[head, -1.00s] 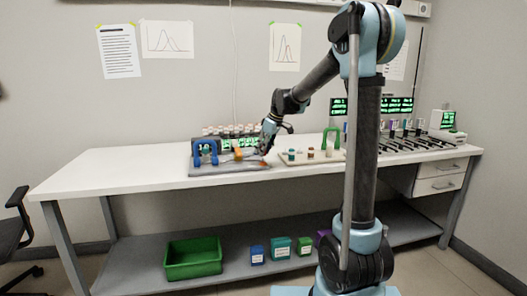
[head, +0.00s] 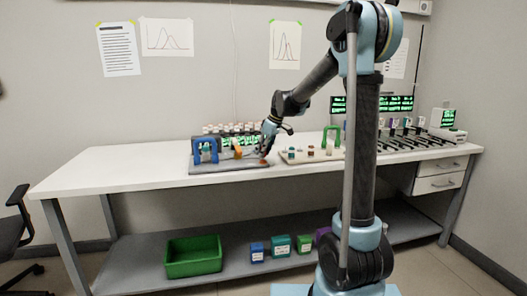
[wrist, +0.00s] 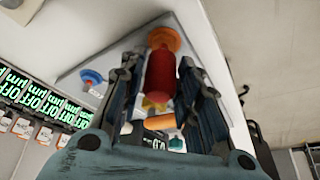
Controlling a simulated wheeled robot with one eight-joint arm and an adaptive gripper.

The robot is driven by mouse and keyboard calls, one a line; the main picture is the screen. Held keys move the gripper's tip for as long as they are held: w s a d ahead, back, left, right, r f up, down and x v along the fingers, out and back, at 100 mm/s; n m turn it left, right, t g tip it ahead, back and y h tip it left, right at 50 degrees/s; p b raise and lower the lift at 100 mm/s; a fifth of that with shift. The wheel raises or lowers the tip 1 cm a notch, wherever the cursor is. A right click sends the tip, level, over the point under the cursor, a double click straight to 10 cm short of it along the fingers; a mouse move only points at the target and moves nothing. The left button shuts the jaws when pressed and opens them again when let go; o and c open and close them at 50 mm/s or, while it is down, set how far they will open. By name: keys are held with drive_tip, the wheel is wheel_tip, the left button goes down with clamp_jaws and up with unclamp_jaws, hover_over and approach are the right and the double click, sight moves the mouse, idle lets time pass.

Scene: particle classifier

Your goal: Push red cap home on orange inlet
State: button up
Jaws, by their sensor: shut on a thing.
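In the wrist view a red cap (wrist: 160,78) sits between the two dark fingers of my gripper (wrist: 163,85), which is shut on it. The far end of the cap overlaps the round orange inlet (wrist: 165,37), and the two look lined up. I cannot tell how deep the cap sits, because the cap and fingers hide the joint. In the head view my gripper (head: 266,150) is low over the right end of the grey classifier board (head: 225,168). The cap is too small there to make out clearly.
A blue arch (head: 206,151) stands on the board's left part, with an orange part (head: 238,151) beside it. Rows of vials and green displays are behind. A pale tray (head: 300,160) with small caps and a green arch (head: 331,137) lies to the right. The table's left end is clear.

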drive_tip(key=shift+f, duration=0.95)
drive_tip(key=o, duration=1)
drive_tip(key=shift+o, duration=0.2)
drive_tip(key=shift+r, duration=0.1)
drive_tip(key=v, duration=1.1)
drive_tip(key=shift+d+r, duration=0.2)
drive_tip(key=shift+r, duration=0.15)
